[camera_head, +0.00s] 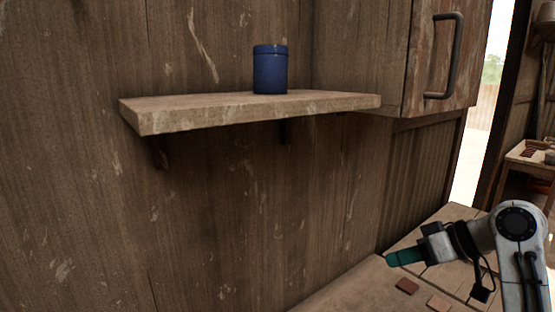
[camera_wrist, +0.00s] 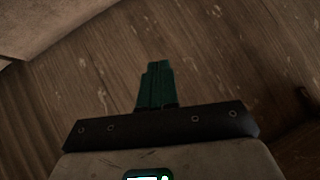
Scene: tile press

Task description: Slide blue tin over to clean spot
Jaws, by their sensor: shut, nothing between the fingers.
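The blue tin (camera_head: 270,70) stands upright on a wooden wall shelf (camera_head: 190,121), a little right of the shelf's middle. My gripper (camera_head: 391,259) has teal fingers and is low on the right, well below the shelf and apart from the tin. In the wrist view my gripper (camera_wrist: 157,68) is shut with nothing between its fingers, in front of brown wood. The tin does not show in the wrist view. No clearly marked clean spot can be made out on the shelf; its top is seen at a shallow angle.
A cabinet with a dark handle (camera_head: 445,55) adjoins the shelf's right end. Brackets (camera_head: 160,155) hold the shelf from below. A worktop (camera_head: 365,283) with small reddish tiles (camera_head: 407,286) lies under my arm. The shelf is bare left of the tin and right of it.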

